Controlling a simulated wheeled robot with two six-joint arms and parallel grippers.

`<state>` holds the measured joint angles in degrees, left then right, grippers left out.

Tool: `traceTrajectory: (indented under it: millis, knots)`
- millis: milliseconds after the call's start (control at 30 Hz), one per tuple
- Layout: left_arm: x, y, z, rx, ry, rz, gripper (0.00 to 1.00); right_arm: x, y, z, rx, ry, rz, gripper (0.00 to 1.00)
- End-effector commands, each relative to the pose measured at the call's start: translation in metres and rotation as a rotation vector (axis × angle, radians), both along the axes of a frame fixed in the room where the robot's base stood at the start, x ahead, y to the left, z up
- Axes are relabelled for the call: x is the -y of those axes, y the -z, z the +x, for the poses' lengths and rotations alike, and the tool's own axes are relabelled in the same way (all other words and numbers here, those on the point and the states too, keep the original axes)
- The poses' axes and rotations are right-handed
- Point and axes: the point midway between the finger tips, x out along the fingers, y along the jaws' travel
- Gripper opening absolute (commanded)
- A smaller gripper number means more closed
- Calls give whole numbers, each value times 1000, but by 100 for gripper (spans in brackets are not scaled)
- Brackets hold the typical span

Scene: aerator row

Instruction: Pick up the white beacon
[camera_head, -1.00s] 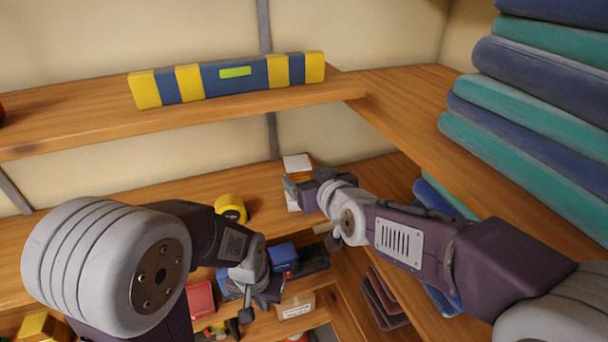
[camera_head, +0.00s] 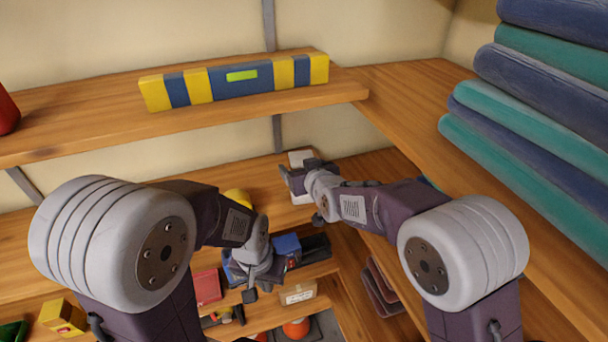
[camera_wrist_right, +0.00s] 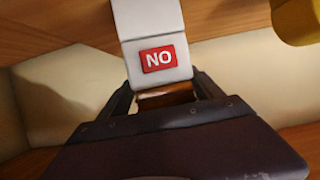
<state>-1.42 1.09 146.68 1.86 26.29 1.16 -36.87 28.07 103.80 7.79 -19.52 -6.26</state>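The white beacon (camera_wrist_right: 150,22) is a white block with a red "NO" label on its near face. It stands on a wooden shelf and fills the upper middle of the right wrist view. In the head view its white top (camera_head: 299,157) shows behind my right gripper (camera_head: 287,180), which hides its middle. In the right wrist view the right gripper's fingers (camera_wrist_right: 165,92) are spread, one at each side of the beacon's lower edge, with wood visible between them. I cannot tell whether they touch it. My left gripper (camera_head: 262,285) hangs low over the lower shelf; its fingers are unclear.
A yellow object (camera_head: 237,196) stands left of the beacon and shows at the wrist view's upper right. A striped blue-yellow bar (camera_head: 235,78) lies on the upper shelf (camera_head: 85,115). Folded towels (camera_head: 530,130) are stacked right. A blue box (camera_head: 287,246) and red box (camera_head: 207,287) are below.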

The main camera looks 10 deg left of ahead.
Motion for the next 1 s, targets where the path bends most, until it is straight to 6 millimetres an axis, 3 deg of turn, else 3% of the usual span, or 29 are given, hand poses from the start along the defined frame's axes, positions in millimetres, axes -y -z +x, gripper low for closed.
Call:
traceTrajectory:
  millis: [33, 233, 267, 533, 667, 833, 1000]
  knots:
    - [0, 0, 0, 0, 0, 0, 0, 0, 0, 0, 0, 0, 0, 58]
    - [0, 0, 0, 0, 0, 0, 0, 0, 0, 0, 0, 0, 0, 2]
    - [0, 0, 0, 0, 0, 0, 0, 0, 0, 0, 0, 0, 0, 0]
    - [0, 1, 0, 0, 0, 0, 0, 0, -2, 0, 4, 0, 3, 0]
    - [0, 11, 0, 0, 0, 0, 0, 1, -5, -2, 7, 0, 4, 0]
    - [0, 10, 0, 0, 0, 0, 0, 2, -44, -3, 9, 0, 9, 0]
    - [0, -20, 0, 0, 0, 0, 0, 2, -92, -3, 5, 1, 4, 0]
